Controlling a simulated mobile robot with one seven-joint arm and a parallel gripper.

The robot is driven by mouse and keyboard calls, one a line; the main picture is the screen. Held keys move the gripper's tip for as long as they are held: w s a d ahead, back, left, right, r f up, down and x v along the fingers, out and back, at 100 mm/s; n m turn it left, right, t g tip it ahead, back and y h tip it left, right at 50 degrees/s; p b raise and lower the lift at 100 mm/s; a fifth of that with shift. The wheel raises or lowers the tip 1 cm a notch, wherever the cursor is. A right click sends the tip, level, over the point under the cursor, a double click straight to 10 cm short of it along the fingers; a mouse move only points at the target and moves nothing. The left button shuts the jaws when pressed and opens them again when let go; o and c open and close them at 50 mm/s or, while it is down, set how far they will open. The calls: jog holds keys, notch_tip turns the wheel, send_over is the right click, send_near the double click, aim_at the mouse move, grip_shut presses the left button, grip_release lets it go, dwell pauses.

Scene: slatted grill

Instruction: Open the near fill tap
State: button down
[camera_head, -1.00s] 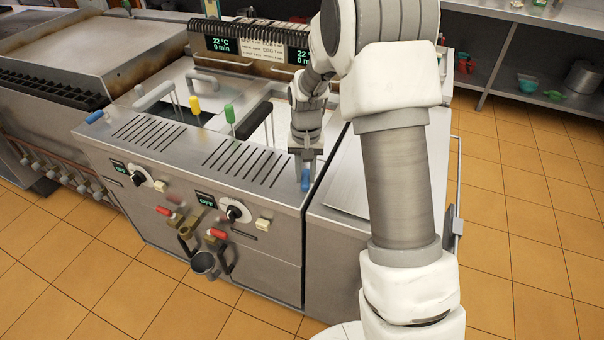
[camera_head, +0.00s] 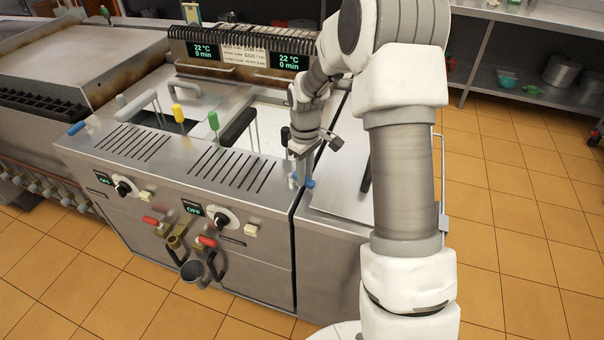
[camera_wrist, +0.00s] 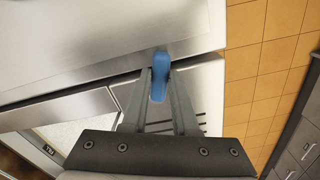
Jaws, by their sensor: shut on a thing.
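The near fill tap has a blue handle (camera_head: 308,183) at the right front corner of the fryer's steel top. The blue handle also shows in the wrist view (camera_wrist: 159,76), between the two fingers. My gripper (camera_head: 301,178) reaches down to this corner from above and is shut on the blue handle. In the wrist view its fingers (camera_wrist: 160,92) lie on both sides of the handle. The tap's spout and base are hidden. Another blue tap handle (camera_head: 76,128) is at the fryer's left front corner, apart from my gripper.
A yellow handle (camera_head: 178,112) and a green handle (camera_head: 213,120) stand up behind the slotted front top. Black and grey basket handles are beside them. Knobs and red-handled valves (camera_head: 206,241) line the front. A steel counter (camera_head: 345,185) adjoins on the right. Tiled floor lies open at right.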

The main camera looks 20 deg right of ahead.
aim_at(306, 176)
jog(key=shift+w+d+n, duration=0.25)
jog(key=shift+n, duration=0.65)
jog(key=c, duration=0.7)
grip_release()
jog(key=shift+r, duration=0.1)
notch_tip(306, 176, up, 17)
jog(key=shift+r+p, duration=0.15)
jog(key=shift+p, duration=0.45)
